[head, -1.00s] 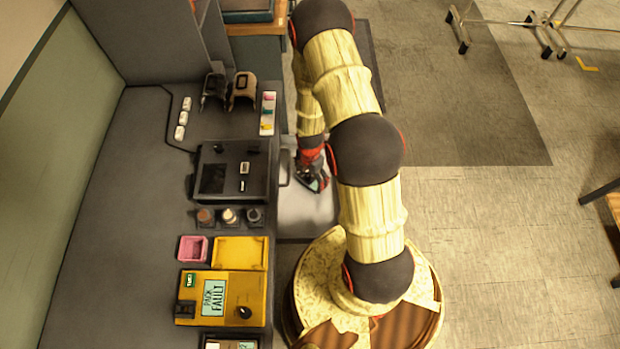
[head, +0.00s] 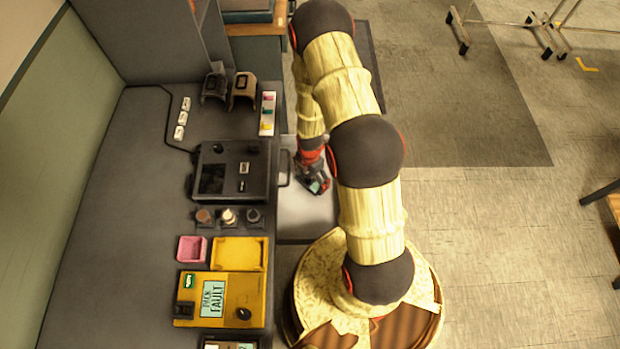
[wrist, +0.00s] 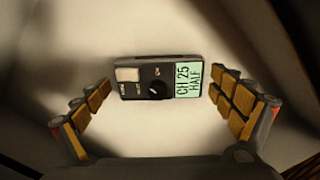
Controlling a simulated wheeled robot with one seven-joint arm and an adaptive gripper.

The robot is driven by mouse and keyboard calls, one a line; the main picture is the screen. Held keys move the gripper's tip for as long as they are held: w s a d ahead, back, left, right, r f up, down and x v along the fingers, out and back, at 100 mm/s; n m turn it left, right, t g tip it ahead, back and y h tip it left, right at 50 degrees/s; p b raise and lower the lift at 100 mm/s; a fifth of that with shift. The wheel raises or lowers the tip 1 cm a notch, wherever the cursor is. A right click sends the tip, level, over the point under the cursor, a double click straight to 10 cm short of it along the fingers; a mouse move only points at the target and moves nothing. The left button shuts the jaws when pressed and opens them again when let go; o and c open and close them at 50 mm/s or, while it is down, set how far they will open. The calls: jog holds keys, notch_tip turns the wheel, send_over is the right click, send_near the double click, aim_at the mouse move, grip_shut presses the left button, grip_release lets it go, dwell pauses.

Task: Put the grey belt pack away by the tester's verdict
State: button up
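The grey belt pack (wrist: 158,77) lies face up on a pale surface in the wrist view, its display reading "CH 25 HALF". My gripper (wrist: 172,108) is open, with a finger on each side of the pack and clear gaps to both. In the head view my gripper (head: 314,184) is low over a pale open drawer (head: 305,218) at the bench's right edge; the pack is mostly hidden there. The yellow tester (head: 255,286) stands at the bench's near end, its screen (head: 213,299) reading "PACK FAULT".
A yellow tray (head: 240,253) and a pink tray (head: 192,249) sit beyond the tester, both looking empty. A dark console (head: 212,180), knobs or cups in a rack (head: 229,217) and two pack-like devices on stands (head: 243,86) occupy the bench.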

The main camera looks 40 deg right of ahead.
jog(key=shift+o, duration=0.3)
jog(key=shift+r, duration=0.1)
jog(key=a+r+m+t+p, duration=0.1)
jog(key=a+r+m+p, duration=0.15)
jog(key=r, duration=1.15)
jog(key=a+r+m+t+p, duration=0.15)
jog(key=r+m, duration=0.25)
jog(key=r, duration=1)
jog(key=a+r+m+t+p, duration=0.1)
jog(key=a+r+m, duration=0.2)
jog(key=r, duration=1.2)
jog(key=s+a+r+m+t, duration=0.1)
jog(key=s+a+r+m, duration=0.2)
jog(key=s+r+m, duration=0.2)
jog(key=s+a+r+m+t, duration=0.1)
jog(key=s+a+r+m, duration=0.2)
jog(key=s+r, duration=0.6)
notch_tip(320, 180, up, 2)
jog(key=m, duration=0.2)
jog(key=shift+s+a+m, duration=0.3)
jog(key=shift+s+m, duration=0.05)
jog(key=shift+r, duration=0.1)
